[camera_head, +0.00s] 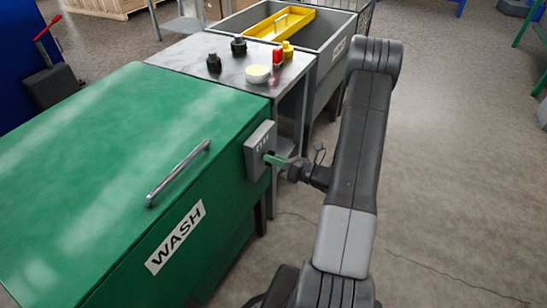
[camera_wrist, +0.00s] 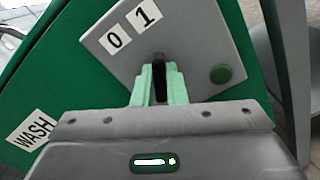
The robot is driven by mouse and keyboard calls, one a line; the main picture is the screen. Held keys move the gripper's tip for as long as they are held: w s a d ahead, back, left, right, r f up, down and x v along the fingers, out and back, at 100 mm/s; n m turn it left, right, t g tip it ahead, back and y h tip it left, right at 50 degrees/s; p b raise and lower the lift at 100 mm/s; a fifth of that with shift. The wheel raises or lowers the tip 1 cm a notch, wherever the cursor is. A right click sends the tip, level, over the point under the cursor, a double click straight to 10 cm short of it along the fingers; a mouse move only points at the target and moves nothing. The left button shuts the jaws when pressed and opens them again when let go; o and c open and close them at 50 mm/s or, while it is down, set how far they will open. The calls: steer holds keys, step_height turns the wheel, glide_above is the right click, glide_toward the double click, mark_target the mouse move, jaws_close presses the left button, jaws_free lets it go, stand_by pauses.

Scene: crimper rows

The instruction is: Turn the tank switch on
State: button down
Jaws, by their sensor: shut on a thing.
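The wash tank (camera_head: 110,150) is a green box with a white "WASH" label on its front. A grey switch box (camera_head: 258,150) is fixed to its right end. In the wrist view the switch box (camera_wrist: 190,50) looks tilted and carries labels "0" and "1" and a round dark green lamp or button (camera_wrist: 220,74). A dark switch lever (camera_wrist: 158,62) stands out of the box between my pale green fingers. My gripper (camera_wrist: 157,88) is shut on this lever; it also shows at the box in the head view (camera_head: 274,160). My fingers hide part of the lever, so I cannot tell its setting.
A metal handle (camera_head: 178,170) sticks up from the tank lid. Behind the tank, a grey side table (camera_head: 195,52) carries black, red and yellow small items and a pale round one. A grey bin (camera_head: 325,55) holds a yellow tray (camera_head: 270,28). The floor to the right is clear.

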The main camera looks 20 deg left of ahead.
stand_by(0.4)
steer(key=c, duration=1.5)
jaws_free()
steer(key=shift+o, duration=0.2)
steer(key=s+d, duration=0.1)
steer(key=d, duration=1.3)
steer(key=shift+a, duration=0.1)
steer(key=w+a, duration=0.1)
steer(key=a, duration=1.2)
steer(key=shift+a, duration=0.4)
steer(key=shift+d, duration=0.15)
